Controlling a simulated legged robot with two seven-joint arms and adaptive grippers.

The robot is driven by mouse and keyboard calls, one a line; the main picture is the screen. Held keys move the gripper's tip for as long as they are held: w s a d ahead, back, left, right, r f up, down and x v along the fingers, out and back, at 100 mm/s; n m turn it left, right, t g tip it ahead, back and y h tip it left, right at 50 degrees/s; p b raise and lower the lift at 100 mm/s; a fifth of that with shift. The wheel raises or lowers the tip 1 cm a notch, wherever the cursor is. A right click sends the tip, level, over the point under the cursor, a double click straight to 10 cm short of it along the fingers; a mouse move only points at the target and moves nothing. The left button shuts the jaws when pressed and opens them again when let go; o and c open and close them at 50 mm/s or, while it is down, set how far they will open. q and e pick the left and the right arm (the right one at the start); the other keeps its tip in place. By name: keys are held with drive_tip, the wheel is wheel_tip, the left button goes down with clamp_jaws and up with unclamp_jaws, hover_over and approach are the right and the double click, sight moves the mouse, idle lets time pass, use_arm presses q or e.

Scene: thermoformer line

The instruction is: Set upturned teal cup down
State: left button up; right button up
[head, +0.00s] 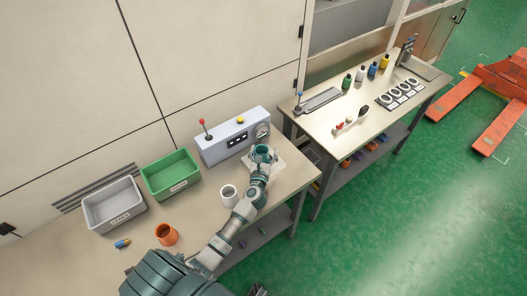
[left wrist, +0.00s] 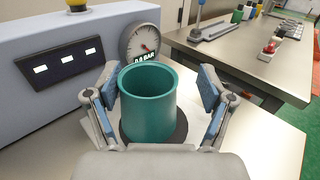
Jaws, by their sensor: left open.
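The teal cup (left wrist: 148,108) stands upright, open mouth up, on a dark round pad (left wrist: 183,132) in the left wrist view. In the head view the cup (head: 264,151) is at the right end of the near bench, in front of the grey control box. My left gripper (left wrist: 155,95) is open, with one blue-padded finger on each side of the cup. A gap shows between the cup and the right-hand finger; the left-hand finger is closer. The left gripper (head: 262,163) also shows in the head view. A dark shape at its bottom edge may be my right gripper, its jaws unclear.
The control box (head: 232,137) with a dial (left wrist: 143,42) stands close behind the cup. A white mug (head: 228,195) is left of my gripper. An orange cup (head: 166,235), green bin (head: 170,176) and grey bin (head: 113,206) are further left. A second bench (head: 335,119) holds bottles.

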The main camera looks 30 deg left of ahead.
use_arm(q)
drive_tip(key=shift+r, duration=0.1)
use_arm(e)
drive_tip(key=shift+d, duration=0.1)
use_arm(q)
drive_tip(key=shift+s+d, duration=0.1)
drive_tip(key=shift+s, duration=0.2)
drive_tip(key=v, duration=0.7)
drive_tip(key=shift+s+a+f, duration=0.2)
drive_tip(key=shift+a+f, duration=0.05)
drive_tip(key=shift+a, duration=0.15)
drive_tip(key=v, duration=0.3)
drive_tip(key=shift+s+d+r, duration=0.1)
drive_tip(key=shift+s+d, duration=0.1)
drive_tip(key=shift+d, duration=0.2)
drive_tip(key=shift+s+d+r, duration=0.1)
drive_tip(key=shift+s+d, duration=0.1)
drive_tip(key=shift+s, duration=0.05)
use_arm(e)
drive_tip(key=shift+w+a, duration=0.1)
drive_tip(key=shift+a, duration=0.25)
use_arm(q)
drive_tip(key=shift+a, duration=0.2)
use_arm(e)
drive_tip(key=shift+d, duration=0.1)
